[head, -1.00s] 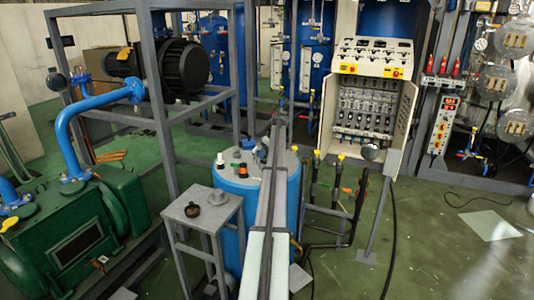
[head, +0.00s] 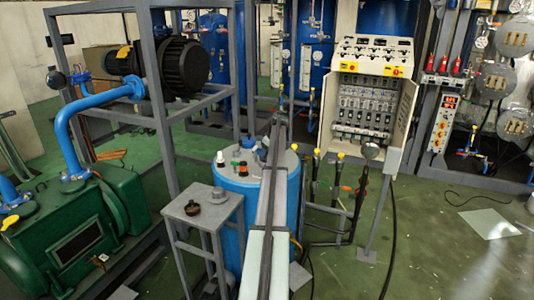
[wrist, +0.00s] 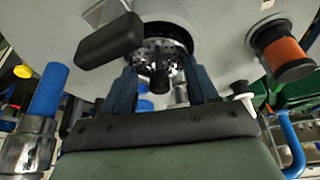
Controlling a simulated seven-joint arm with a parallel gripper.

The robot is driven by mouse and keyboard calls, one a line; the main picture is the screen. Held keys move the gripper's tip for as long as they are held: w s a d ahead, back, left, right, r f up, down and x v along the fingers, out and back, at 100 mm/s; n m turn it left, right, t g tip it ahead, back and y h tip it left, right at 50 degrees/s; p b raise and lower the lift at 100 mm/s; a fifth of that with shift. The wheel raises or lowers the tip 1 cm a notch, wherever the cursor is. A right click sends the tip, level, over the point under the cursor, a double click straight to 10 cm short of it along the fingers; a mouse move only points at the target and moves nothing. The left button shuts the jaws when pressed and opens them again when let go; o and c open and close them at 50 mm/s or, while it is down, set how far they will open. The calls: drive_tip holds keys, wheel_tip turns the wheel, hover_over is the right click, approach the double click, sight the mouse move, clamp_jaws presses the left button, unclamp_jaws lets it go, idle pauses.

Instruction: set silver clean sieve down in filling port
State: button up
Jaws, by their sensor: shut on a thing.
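The silver clean sieve (wrist: 152,49) is a round perforated metal piece with a dark knob (wrist: 160,76), seen in the middle of the wrist view. My gripper (wrist: 161,88) has its two dark blue fingers on either side of the knob and is shut on the sieve. The sieve lies within the outline of the dark round filling port (wrist: 160,27) in the pale tank top. I cannot tell whether it rests in the port or hangs just over it. In the head view my arm hides the port and the sieve.
A black handle (wrist: 110,40) stands close left of the port. An orange jar with a dark cap (wrist: 284,52) is to its right. In the head view, small bottles stand on the blue tank (head: 229,222), beside a grey stand (head: 174,212) holding a dark item.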

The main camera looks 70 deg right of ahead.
drive_tip(key=shift+f, duration=0.5)
idle(1.0)
drive_tip(key=o, duration=1.1)
drive_tip(key=shift+c, duration=1.4)
drive_tip(key=shift+o, duration=0.8)
drive_tip(key=shift+d, duration=0.1)
drive_tip(key=shift+s, duration=0.1)
drive_tip(key=shift+d+r, duration=0.1)
drive_tip(key=shift+r, duration=0.05)
drive_tip(key=shift+r, duration=0.15)
drive_tip(key=o, duration=0.3)
drive_tip(key=shift+r, duration=0.25)
drive_tip(key=shift+o, duration=0.2)
drive_tip(key=shift+a+r, duration=0.2)
drive_tip(key=shift+r, duration=2.75)
